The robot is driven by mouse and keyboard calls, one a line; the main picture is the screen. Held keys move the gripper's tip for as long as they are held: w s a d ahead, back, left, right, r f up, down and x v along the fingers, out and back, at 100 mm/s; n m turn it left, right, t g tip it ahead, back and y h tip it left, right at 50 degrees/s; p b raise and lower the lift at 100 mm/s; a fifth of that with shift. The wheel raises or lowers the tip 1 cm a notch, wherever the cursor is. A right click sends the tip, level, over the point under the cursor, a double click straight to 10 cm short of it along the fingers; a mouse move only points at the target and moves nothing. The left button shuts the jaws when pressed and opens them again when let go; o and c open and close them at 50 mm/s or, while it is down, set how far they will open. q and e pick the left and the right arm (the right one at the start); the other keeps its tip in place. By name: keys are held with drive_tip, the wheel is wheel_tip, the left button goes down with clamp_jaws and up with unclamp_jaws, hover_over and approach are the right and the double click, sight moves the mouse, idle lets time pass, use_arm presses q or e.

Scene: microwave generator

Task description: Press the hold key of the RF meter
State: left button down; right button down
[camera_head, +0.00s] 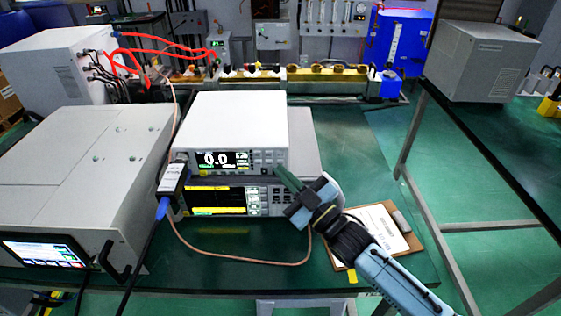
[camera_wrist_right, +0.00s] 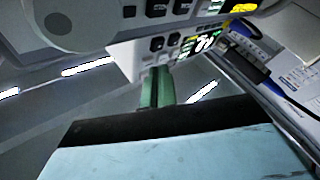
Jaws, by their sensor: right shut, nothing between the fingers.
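The RF meter (camera_head: 240,118) is a white box with a lit display reading 0.0, sitting on top of another instrument. Its front keys are small and their labels cannot be read in the head view. My right gripper (camera_head: 283,171) is shut and empty, its green fingertips at the right end of the meter's front. In the right wrist view the shut fingers (camera_wrist_right: 158,72) point at dark keys on the meter's panel (camera_wrist_right: 125,58), beside its lit display. Whether the tips touch a key cannot be told. My left gripper is out of view.
A lower instrument (camera_head: 228,199) with a dark screen supports the meter. A copper-coloured cable (camera_head: 235,262) loops across the green bench in front. A clipboard (camera_head: 416,242) lies at the right under my right arm. A large grey box (camera_head: 85,150) stands left.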

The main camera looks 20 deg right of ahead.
drive_tip(key=shift+s+a, duration=0.15)
drive_tip(key=shift+s, duration=0.25)
drive_tip(key=shift+s+a+p, duration=0.25)
drive_tip(key=shift+s+p, duration=0.2)
drive_tip(key=shift+s, duration=0.35)
drive_tip(key=shift+s+a+p, duration=0.2)
drive_tip(key=shift+s+p, duration=0.2)
drive_tip(key=shift+s, duration=0.4)
drive_tip(key=shift+s+a+p, duration=0.25)
drive_tip(key=shift+s+p, duration=0.2)
drive_tip(key=shift+s, duration=0.35)
